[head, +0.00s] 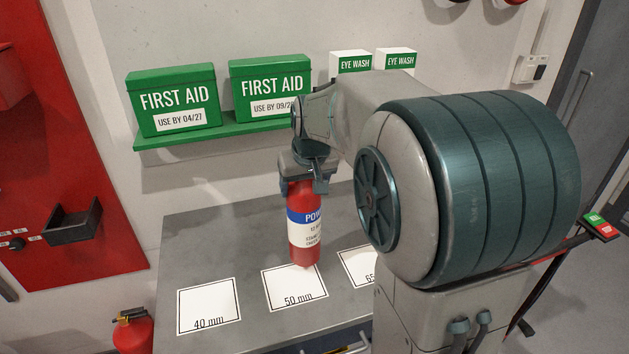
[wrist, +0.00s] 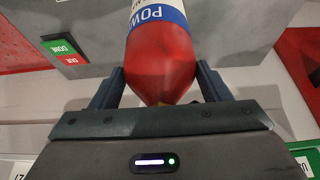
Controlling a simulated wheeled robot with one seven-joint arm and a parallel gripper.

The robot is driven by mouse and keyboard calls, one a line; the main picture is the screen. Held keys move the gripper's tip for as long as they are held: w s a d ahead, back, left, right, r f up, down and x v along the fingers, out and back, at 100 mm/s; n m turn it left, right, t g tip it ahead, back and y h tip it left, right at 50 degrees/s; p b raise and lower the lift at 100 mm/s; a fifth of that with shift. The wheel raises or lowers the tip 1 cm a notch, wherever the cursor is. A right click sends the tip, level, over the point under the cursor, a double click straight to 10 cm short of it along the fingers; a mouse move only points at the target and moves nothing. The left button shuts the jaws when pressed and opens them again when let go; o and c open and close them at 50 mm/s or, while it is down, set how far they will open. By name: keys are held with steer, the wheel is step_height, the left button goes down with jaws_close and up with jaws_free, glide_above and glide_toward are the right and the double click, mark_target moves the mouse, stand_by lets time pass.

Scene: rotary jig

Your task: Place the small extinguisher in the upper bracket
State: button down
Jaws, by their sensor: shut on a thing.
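My gripper (head: 303,178) is shut on a red extinguisher (head: 303,241) with a blue and white label. The extinguisher hangs upright from my gripper above the grey table, over or near the card marked 50 mm (head: 295,288). In the wrist view the extinguisher (wrist: 160,65) sits between the two fingers of my gripper (wrist: 160,90). A red panel at the left carries a dark open bracket (head: 74,222). I cannot tell whether it is the upper bracket. Another red extinguisher (head: 133,333) stands low at the left, beside the table.
The grey table (head: 190,245) also carries cards marked 40 mm (head: 208,303) and 65 (head: 358,264). A green shelf (head: 200,134) with first aid boxes (head: 173,100) and eye wash boxes (head: 395,60) is behind. My arm hides the table's right side.

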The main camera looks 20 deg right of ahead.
mark_target(308, 209)
steer(key=shift+w+f, duration=0.1)
steer(key=shift+w, duration=0.15)
steer(key=shift+f, duration=1.85)
steer(key=shift+f, duration=0.15)
steer(key=shift+c, duration=0.9)
jaws_free()
steer(key=shift+s+f, duration=0.1)
steer(key=shift+s, duration=0.05)
